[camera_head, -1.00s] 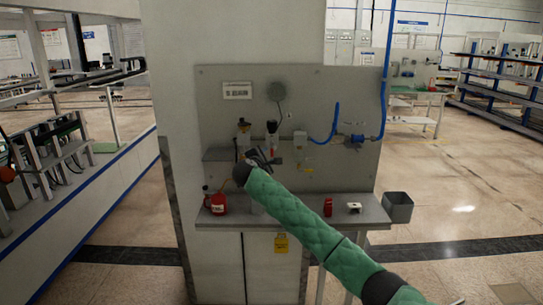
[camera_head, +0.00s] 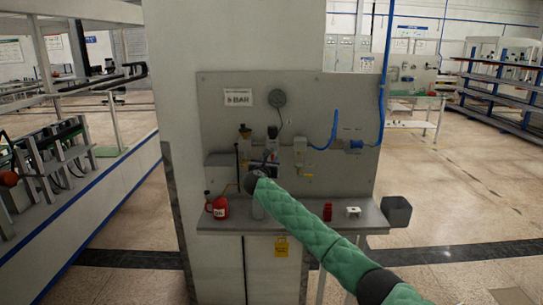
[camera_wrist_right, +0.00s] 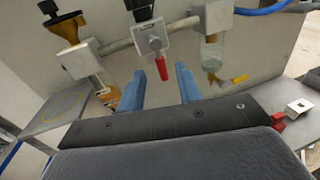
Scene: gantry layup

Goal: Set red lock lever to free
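The red lock lever (camera_wrist_right: 164,68) hangs down from a white valve block (camera_wrist_right: 150,38) on a grey pipe, in the right wrist view. My right gripper (camera_wrist_right: 159,72) is open, with one blue finger on each side of the lever's lower end. I see no contact between fingers and lever. In the head view my right gripper (camera_head: 268,164) is in front of the wall panel's fittings and largely hides the lever there. My left gripper is not in view.
A grey panel (camera_head: 225,130) stands above a narrow shelf (camera_head: 290,226). On the shelf are a red can (camera_head: 219,207), a red block (camera_head: 328,211) and a white bracket (camera_head: 353,211). A grey bin (camera_head: 397,212) hangs at its right end. A yellow lever (camera_wrist_right: 239,79) is right of my fingers.

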